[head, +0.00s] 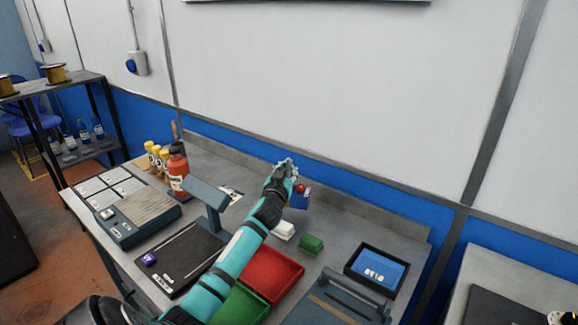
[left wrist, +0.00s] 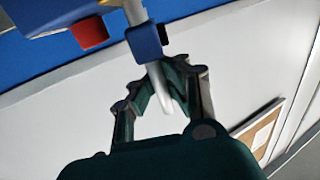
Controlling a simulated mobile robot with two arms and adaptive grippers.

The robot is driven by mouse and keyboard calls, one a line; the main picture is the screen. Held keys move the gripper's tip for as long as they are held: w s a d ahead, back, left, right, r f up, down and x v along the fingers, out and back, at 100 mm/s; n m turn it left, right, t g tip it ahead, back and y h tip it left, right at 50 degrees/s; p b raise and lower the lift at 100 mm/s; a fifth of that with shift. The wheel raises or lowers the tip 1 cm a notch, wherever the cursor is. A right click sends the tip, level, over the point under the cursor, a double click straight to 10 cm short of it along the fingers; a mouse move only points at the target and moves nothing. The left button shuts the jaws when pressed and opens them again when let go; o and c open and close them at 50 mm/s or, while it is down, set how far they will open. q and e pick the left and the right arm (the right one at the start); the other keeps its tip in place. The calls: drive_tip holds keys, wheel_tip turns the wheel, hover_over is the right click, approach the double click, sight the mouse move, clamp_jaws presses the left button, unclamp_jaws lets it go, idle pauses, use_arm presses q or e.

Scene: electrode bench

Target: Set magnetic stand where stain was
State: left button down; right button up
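The magnetic stand is a blue block with a red knob and a pale rod. In the head view its blue base (head: 299,201) shows near the back edge of the bench, just right of my left gripper (head: 287,167). In the left wrist view the base (left wrist: 50,15) is at the upper left, and the rod with a blue clamp (left wrist: 147,40) runs down between my left fingers (left wrist: 164,68). The fingers look closed around the rod. Whether the base touches the bench is unclear. No stain is discernible. My right gripper is not in view.
A wall stands behind.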

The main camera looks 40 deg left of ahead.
sight(289, 176)
use_arm(q)
drive_tip(key=shift+w+f, duration=0.1)
drive_tip(key=shift+f, duration=1.65)
drive_tip(key=c, duration=1.8)
unclamp_jaws()
drive_tip(key=shift+f, duration=0.25)
drive_tip(key=o, duration=0.3)
drive_tip(key=shift+s+d, duration=0.1)
drive_tip(key=shift+s, duration=0.1)
drive_tip(key=v, duration=1.2)
drive_tip(key=shift+r+b, duration=0.15)
drive_tip(key=shift+b, duration=0.2)
